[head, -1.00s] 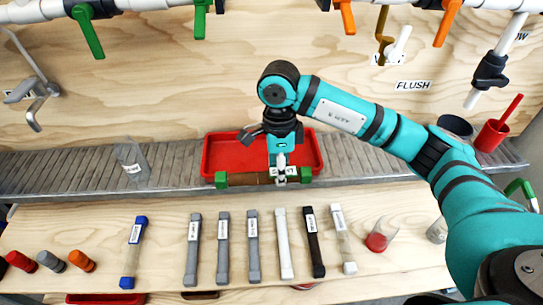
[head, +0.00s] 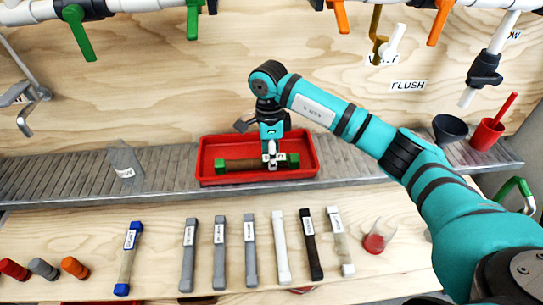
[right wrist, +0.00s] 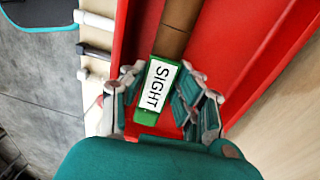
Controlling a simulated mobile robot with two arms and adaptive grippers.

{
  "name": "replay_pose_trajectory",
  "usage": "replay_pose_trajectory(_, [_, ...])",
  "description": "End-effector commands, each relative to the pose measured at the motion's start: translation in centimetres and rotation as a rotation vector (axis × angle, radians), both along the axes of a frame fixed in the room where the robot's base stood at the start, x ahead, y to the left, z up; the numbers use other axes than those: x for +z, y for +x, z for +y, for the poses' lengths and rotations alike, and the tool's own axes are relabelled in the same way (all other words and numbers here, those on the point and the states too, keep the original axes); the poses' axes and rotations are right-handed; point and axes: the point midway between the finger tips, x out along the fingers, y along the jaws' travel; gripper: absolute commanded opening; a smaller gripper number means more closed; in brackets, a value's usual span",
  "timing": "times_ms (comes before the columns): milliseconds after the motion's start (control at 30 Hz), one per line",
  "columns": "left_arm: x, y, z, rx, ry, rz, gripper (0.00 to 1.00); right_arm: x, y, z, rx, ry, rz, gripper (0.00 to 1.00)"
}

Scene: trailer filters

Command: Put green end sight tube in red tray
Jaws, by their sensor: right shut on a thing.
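The sight tube (head: 240,165) has a brown body, green ends and a white label; it lies level inside the outline of the red tray (head: 225,182) on the grey ribbed shelf. My right gripper (head: 271,161) is shut on it near its right end. In the right wrist view the fingers (right wrist: 162,92) sit on both sides of the green end, whose label reads SIGHT (right wrist: 159,86). Red tray surface (right wrist: 250,60) shows around the tube there. I cannot tell whether the tube touches the tray floor. My left gripper is not in view.
Several grey, white, black and clear tubes lie on the wooden bench, including a blue-ended tube (head: 129,258). A clear beaker (head: 125,160) stands left on the shelf. A dark bowl (head: 450,128) and red cup (head: 487,134) are at the right. Pipes with valves run above.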

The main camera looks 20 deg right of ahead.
Motion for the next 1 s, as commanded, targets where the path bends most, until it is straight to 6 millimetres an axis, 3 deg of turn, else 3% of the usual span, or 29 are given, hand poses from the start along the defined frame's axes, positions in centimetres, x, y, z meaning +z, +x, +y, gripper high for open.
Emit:
replay_pose_trajectory(233, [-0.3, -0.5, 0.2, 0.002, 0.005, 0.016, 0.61, -0.3, 0.0, 0.0, -0.001, 0.0, 0.0, 0.0])
replay_pose_trajectory(267, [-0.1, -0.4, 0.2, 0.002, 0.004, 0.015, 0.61, -0.2, 0.0, 0.0, -0.001, 0.0, 0.0, 0.33])
replay_pose_trajectory(300, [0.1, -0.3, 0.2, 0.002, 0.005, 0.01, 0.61, -0.2, 0.0, 0.0, -0.001, 0.0, 0.001, 0.38])
replay_pose_trajectory(667, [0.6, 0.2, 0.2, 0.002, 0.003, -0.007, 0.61, 0.1, 0.0, 0.0, -0.001, 0.0, 0.0, 0.39])
replay_pose_trajectory(1000, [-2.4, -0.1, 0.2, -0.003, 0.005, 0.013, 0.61, 5.7, 0.5, 0.0, -0.001, 0.0, -0.002, 0.39])
